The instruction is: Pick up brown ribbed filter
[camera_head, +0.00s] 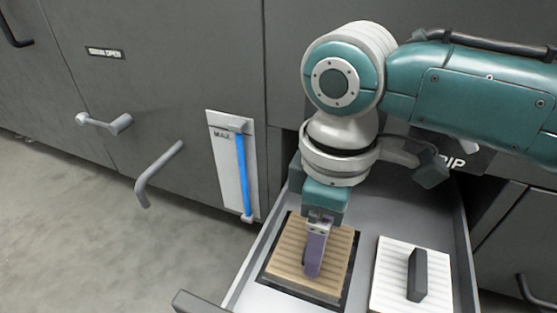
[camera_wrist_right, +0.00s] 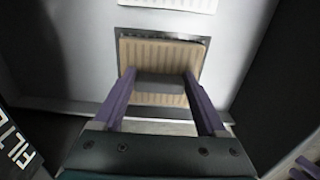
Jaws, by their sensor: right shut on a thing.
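The brown ribbed filter (camera_head: 338,255) lies flat in the open drawer, over a dark rectangular frame. It also shows in the wrist view (camera_wrist_right: 160,52), with a dark grip bar (camera_wrist_right: 160,83) across it. My right gripper (camera_head: 314,262) points down over the filter, and its purple fingers (camera_wrist_right: 160,92) are shut on the grip bar from both ends. In the head view the gripper hides most of the bar. I cannot tell whether the filter is lifted at all.
A white ribbed filter (camera_head: 390,272) with a black handle lies to the right in the same grey drawer (camera_head: 248,272). A gauge with a blue column (camera_head: 240,170) and grey levers (camera_head: 160,168) stick out of the dark cabinet at left. The floor at left is clear.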

